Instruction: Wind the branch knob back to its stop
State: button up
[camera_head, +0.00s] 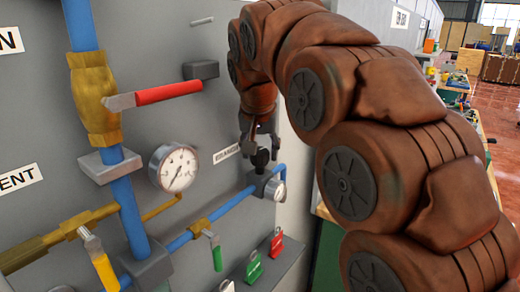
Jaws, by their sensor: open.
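The branch knob (262,157) is a small dark knob on top of a grey fitting, at the right end of the blue branch pipe (215,212). It is beside a label that reads as "BRANCH" (227,153), partly covered. My gripper (259,146) points down at the knob, with its fingers open around or just above it. I cannot tell whether the fingers touch the knob.
A larger gauge (174,167) and a red-handled lever valve (168,92) are to the left. A green lever (216,252) and yellow lever (105,270) hang lower. My arm fills the right side.

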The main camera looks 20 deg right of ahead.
jog(key=shift+w+f, duration=0.15)
jog(key=shift+f, duration=0.3)
jog(key=c, duration=0.9)
jog(key=shift+o, duration=0.2)
jog(key=shift+f+n+b, duration=0.2)
jog(key=shift+n+b, duration=0.4)
jog(key=shift+b, duration=0.1)
jog(key=shift+r+n+t+y+b, duration=0.25)
jog(key=shift+n+y+b, duration=0.35)
jog(key=shift+n, duration=0.5)
jog(key=o, duration=0.9)
jog(key=shift+c, duration=0.2)
